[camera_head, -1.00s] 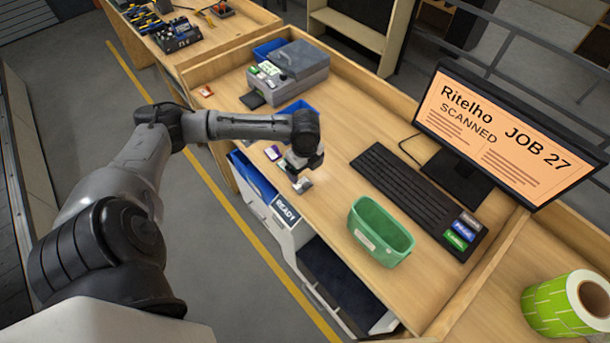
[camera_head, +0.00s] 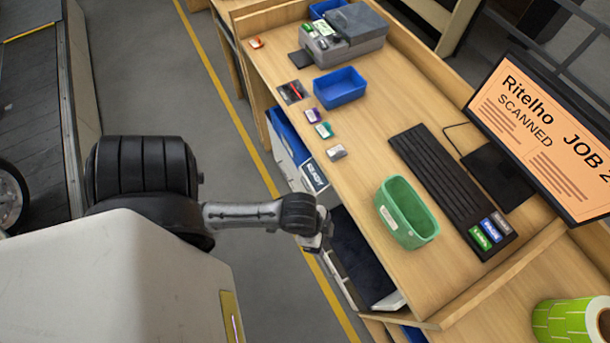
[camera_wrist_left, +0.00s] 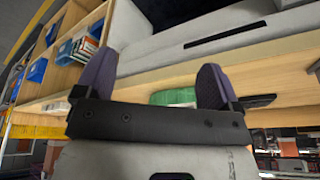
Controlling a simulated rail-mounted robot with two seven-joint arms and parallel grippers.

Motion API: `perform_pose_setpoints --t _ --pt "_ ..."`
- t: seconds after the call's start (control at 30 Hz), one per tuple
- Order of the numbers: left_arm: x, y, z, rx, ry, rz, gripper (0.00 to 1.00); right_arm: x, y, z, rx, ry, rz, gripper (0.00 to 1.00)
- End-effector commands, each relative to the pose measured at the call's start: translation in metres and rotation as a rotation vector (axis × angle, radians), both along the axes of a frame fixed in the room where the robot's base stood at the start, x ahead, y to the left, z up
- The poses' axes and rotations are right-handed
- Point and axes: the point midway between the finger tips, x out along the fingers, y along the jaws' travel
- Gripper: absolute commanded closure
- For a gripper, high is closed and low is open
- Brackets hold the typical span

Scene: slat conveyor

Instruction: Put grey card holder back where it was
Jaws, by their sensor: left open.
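The grey card holder (camera_head: 336,152) lies flat on the wooden desk near its front edge, in line with a green one (camera_head: 324,131) and a purple one (camera_head: 313,116). Nothing is touching it. My left gripper (camera_head: 318,240) is off the desk's front side, lower in the head view and clear of the holder. In the left wrist view the gripper's two fingers (camera_wrist_left: 157,80) stand wide apart with nothing between them. My right gripper is not in view.
A green bin (camera_head: 406,212), a keyboard (camera_head: 436,175) and a monitor (camera_head: 545,135) stand to the right. A blue tray (camera_head: 340,87) and a grey machine (camera_head: 345,32) are farther back. Open drawers (camera_head: 345,270) jut from the desk's front, close to my left gripper.

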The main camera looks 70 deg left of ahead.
Motion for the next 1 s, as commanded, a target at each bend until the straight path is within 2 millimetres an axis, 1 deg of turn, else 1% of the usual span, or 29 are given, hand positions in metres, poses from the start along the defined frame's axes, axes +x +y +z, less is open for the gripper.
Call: perform_pose_setpoints --t 0.03,0.1,0.2,0.3,0.43,1.0 --pt "-0.011 -0.003 0.002 -0.013 0.004 0.082 0.12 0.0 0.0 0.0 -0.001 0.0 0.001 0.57" --pt "-0.022 -0.002 0.005 -0.016 0.004 0.177 0.12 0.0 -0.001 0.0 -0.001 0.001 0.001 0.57" --pt "-0.032 0.0 0.008 -0.015 0.008 0.272 0.12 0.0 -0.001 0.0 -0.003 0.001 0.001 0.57" --pt "-0.038 0.002 0.011 -0.012 0.008 0.325 0.12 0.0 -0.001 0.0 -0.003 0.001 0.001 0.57" --pt "-0.04 0.003 0.011 -0.011 0.008 0.346 0.12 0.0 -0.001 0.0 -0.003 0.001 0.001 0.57" --pt "-0.039 0.002 0.011 -0.01 0.008 0.342 0.12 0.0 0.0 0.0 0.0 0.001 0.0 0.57"
